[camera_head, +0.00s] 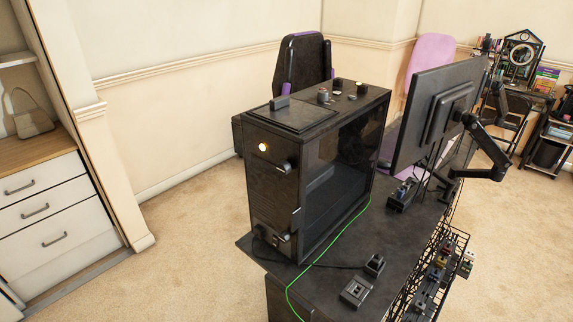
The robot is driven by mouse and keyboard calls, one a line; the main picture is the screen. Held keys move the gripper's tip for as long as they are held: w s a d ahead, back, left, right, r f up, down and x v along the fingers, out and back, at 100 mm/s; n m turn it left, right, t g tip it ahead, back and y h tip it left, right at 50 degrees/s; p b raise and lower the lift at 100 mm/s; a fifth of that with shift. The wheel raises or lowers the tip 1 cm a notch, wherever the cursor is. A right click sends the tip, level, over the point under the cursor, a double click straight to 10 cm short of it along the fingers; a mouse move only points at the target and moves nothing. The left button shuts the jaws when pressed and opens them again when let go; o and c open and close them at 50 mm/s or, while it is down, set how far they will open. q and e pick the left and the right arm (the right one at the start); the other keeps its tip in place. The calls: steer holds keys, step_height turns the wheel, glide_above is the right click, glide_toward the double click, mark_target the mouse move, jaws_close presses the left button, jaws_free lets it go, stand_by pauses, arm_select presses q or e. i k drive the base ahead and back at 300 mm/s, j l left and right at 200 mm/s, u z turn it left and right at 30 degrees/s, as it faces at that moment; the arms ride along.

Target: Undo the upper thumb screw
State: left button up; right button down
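A black computer case (275,200) stands upright on the dark desk (335,290), its narrow face toward me. The upper thumb screw (284,166) is a dark knob sticking out near the right edge of that face. A similar lower knob (283,238) sits near the bottom of the same edge. A glass side panel (335,185) covers the right side of the case and looks shut. Whether the upper screw is tight or loose cannot be told. Neither of my grippers is in view.
A round light (263,147) glows on the case. Several small items lie on its top. A green cable (325,250) runs beside it over the desk. Two small black boxes (356,291) lie in front. A monitor (430,110) on an arm stands right. Carpet left is clear.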

mark_target(284, 167)
steer(key=j+z, duration=0.25)
steer(key=z, duration=0.2)
steer(key=i+j+z, duration=0.1)
steer(key=j+z, duration=0.15)
steer(key=z, duration=0.15)
steer(key=j+z, duration=0.35)
steer(key=j, duration=0.6)
steer(key=k+j, duration=0.1)
steer(key=j, duration=0.95)
steer(key=k+j+z, duration=0.1)
steer(key=j, duration=0.4)
